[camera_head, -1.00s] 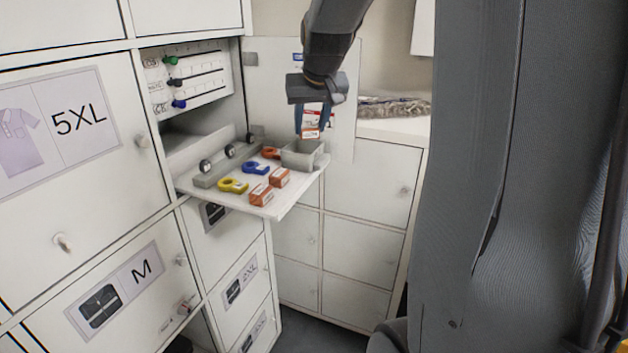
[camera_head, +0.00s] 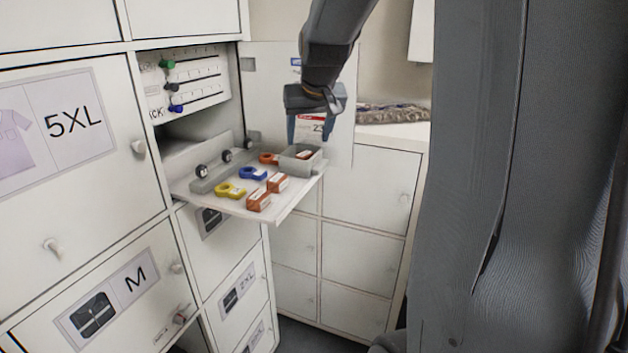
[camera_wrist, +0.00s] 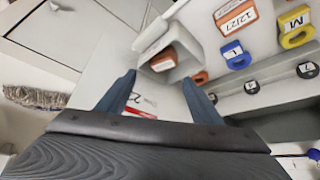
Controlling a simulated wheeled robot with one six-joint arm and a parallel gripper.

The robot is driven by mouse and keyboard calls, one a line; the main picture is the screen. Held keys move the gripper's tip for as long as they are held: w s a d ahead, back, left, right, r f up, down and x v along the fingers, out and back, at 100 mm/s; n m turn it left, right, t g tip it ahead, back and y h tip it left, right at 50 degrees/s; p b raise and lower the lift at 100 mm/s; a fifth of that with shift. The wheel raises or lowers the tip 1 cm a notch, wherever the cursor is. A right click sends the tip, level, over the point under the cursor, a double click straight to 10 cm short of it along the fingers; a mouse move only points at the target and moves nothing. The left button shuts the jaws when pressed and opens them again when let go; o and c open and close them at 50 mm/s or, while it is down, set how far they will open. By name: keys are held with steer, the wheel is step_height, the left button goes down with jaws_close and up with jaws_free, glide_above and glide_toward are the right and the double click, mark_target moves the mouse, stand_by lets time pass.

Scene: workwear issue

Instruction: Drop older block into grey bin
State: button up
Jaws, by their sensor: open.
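An orange block with a white label (camera_head: 305,154) lies inside the small grey bin (camera_head: 301,165) at the right back of the pull-out shelf. The wrist view also shows this block (camera_wrist: 163,60) within the bin (camera_wrist: 183,62). My gripper (camera_head: 311,140) is above the bin, fingers apart and empty; its fingers also show in the wrist view (camera_wrist: 158,80). Two more orange blocks with white labels, a front one (camera_head: 259,200) and a rear one (camera_head: 277,183), lie on the shelf. In the wrist view, one shelf block (camera_wrist: 236,18) reads 12/27.
Yellow (camera_head: 229,190), blue (camera_head: 253,173) and orange (camera_head: 268,158) ring-shaped tags lie on the shelf (camera_head: 275,213), beside a grey rack with round black markers. A calendar page reading 23 (camera_head: 314,122) hangs on the open door behind my gripper. Lockers flank the shelf.

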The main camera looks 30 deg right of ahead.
steer(key=b+v, duration=0.1)
steer(key=v, duration=0.6)
steer(key=shift+r+b, duration=0.2)
steer(key=shift+b, duration=0.2)
